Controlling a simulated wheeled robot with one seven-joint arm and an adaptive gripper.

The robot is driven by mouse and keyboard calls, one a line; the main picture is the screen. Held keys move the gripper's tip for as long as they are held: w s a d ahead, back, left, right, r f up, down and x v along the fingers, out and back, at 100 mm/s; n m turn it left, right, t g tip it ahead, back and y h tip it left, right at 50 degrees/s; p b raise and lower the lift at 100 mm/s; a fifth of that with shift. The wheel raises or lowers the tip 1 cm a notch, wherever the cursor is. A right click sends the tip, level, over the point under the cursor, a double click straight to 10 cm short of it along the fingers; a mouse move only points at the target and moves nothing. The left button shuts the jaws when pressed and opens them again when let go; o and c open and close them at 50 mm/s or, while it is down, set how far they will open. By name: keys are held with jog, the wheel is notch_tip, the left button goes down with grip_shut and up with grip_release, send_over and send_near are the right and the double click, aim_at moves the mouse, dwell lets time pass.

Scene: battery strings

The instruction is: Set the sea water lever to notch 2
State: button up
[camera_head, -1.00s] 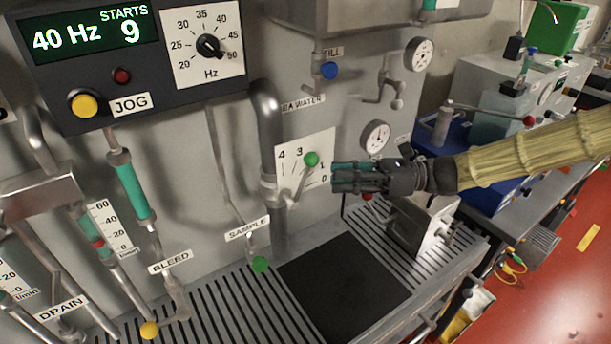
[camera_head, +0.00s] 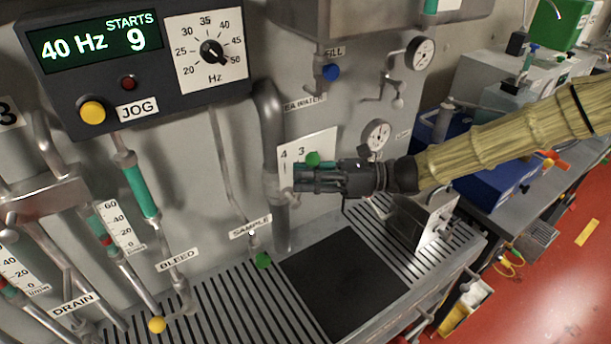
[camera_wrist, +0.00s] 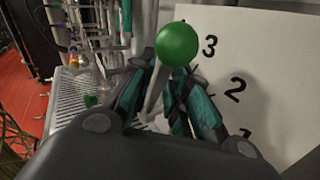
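The sea water lever has a green ball knob (camera_head: 313,158) and stands in front of a white scale plate (camera_head: 322,144). In the head view the knob is just right of the 3, and my gripper (camera_head: 297,179) hides the lower numbers. In the wrist view the knob (camera_wrist: 178,44) overlaps the plate's edge beside the 3, with 2 and 1 lower right. My gripper (camera_wrist: 164,76) has its teal fingers spread on both sides of the lever's stem, below the knob. Whether a finger touches the stem I cannot tell.
A thick grey pipe (camera_head: 272,135) runs just left of the plate.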

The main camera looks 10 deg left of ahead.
grip_shut()
jog(key=shift+w+d+f+m+y+b, duration=0.45)
jog(key=shift+m+y+b, duration=0.3)
jog(key=shift+y, duration=0.2)
jog(key=shift+w+d+f+m+y+b, duration=0.35)
jog(key=shift+m+y+b, duration=0.35)
jog(key=shift+y, duration=0.25)
jog(key=shift+r, duration=0.1)
jog(key=shift+o, duration=0.9)
grip_release()
